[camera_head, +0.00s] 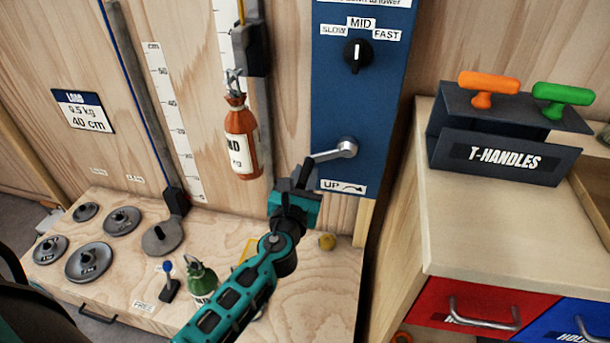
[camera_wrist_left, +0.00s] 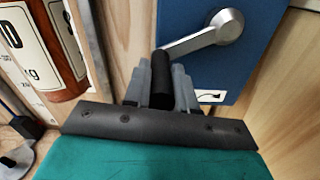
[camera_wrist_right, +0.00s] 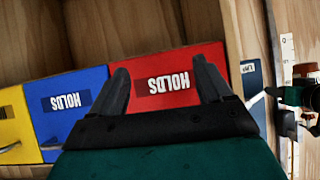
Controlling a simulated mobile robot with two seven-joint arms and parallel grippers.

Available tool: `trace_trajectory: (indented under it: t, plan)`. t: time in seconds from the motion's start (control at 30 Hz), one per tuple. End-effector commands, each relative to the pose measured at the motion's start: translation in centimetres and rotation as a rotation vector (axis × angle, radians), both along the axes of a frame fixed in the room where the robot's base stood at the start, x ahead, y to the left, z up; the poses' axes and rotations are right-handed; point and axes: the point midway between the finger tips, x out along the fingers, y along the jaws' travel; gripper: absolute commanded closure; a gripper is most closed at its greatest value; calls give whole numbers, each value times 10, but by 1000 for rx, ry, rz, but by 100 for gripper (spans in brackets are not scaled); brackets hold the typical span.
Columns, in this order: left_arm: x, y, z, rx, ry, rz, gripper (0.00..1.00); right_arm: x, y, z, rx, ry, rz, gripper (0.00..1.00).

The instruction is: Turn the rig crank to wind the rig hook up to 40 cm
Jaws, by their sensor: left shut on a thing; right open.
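The rig crank (camera_head: 335,153) is a silver arm on a hub, mounted low on the blue panel (camera_head: 330,105). My left gripper (camera_head: 303,180) is shut on its black handle, which shows between the fingers in the left wrist view (camera_wrist_left: 161,78). The handle points left of the hub. The rig hook (camera_head: 234,80) carries an orange load bottle (camera_head: 241,138), hanging in front of the wooden board beside a cm scale (camera_head: 175,120). A sign (camera_head: 83,110) reads load 0.5 kg, 40 cm. My right gripper (camera_wrist_right: 165,85) is open and empty, facing the drawers in the right wrist view.
A speed knob (camera_head: 357,55) sits above the crank, under the label MID. A T-handles rack (camera_head: 500,150) and a red drawer (camera_head: 470,303) are at the right.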

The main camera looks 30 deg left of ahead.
Motion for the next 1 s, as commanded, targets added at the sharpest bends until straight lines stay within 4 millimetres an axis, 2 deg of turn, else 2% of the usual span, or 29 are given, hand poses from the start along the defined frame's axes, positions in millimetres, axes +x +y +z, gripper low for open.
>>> trace_trajectory:
  t: [0.03, 0.17, 0.47, 0.5, 0.7, 0.77, 1.0]
  plan:
    - [0, 3, 10, 34, 6, -1, 100, 0, 0, 11, 0, 0, 0, 21]
    - [-1, 5, 15, 101, 22, 0, 100, 0, 0, 24, 0, -1, 0, 21]
    - [0, 6, 14, 120, 24, 3, 100, 1, 1, 24, 5, -3, -3, 21]
    - [0, 6, 14, 120, 23, 3, 74, 1, 1, 24, 6, -2, -3, 21]
    - [-1, 6, 13, 118, 25, 2, 54, 1, 2, 23, 7, -2, -4, 21]
    - [-1, 6, 12, 118, 26, 1, 49, 1, 2, 23, 7, -2, -4, 21]
    - [-2, 5, 12, 118, 27, 0, 49, 1, 2, 23, 7, -2, -4, 21]
